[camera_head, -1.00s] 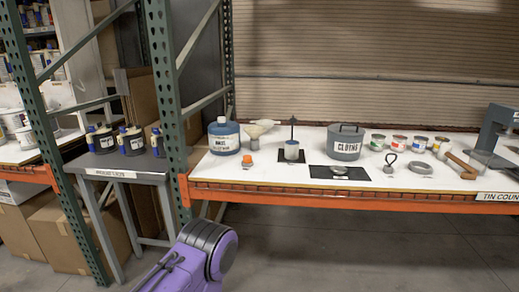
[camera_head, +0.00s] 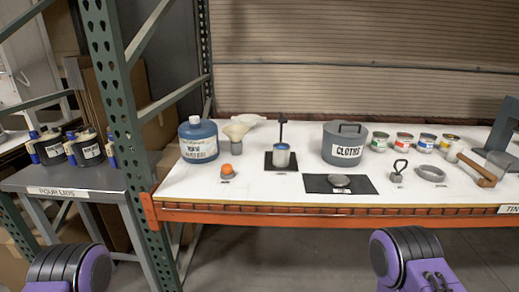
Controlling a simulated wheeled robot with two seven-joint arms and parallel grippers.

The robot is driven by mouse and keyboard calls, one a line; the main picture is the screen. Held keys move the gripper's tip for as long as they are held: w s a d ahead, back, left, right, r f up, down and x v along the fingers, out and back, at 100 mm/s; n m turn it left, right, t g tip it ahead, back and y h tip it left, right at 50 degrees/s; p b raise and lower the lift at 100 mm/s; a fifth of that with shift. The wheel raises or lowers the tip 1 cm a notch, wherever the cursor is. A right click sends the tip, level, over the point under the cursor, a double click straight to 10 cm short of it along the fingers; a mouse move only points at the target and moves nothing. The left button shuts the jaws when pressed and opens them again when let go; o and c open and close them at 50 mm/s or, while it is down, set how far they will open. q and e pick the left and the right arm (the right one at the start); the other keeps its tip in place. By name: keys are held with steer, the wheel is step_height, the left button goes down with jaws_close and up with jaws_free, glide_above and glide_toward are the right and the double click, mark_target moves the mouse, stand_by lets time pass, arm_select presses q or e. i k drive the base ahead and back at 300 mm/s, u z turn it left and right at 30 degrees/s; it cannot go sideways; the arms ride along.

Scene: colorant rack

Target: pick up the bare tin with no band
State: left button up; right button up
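Several small tins stand in a row at the right back of the white table. They show coloured bands: a green one (camera_head: 379,142), a red one (camera_head: 404,142), a blue one (camera_head: 427,144) and a yellow one (camera_head: 446,143). A pale item (camera_head: 455,152) beside the yellow one is partly hidden, and I cannot tell if it is a tin. A plain grey tin (camera_head: 282,157) with a blue top and no visible coloured band stands on a black mat under a dark upright rod. Only purple links of my two arms show at the bottom; neither gripper is in view.
On the white table (camera_head: 240,183) stand a large blue jug (camera_head: 198,142), a funnel (camera_head: 237,131), a grey CLOTHS bin (camera_head: 344,145), a black mat (camera_head: 318,184), a grey ring (camera_head: 430,173) and a wooden-handled tool (camera_head: 478,172). A green rack post (camera_head: 121,110) stands at left.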

mark_target(281, 155)
steer(key=z, duration=0.5)
steer(key=i, duration=0.95)
steer(key=z, duration=0.8)
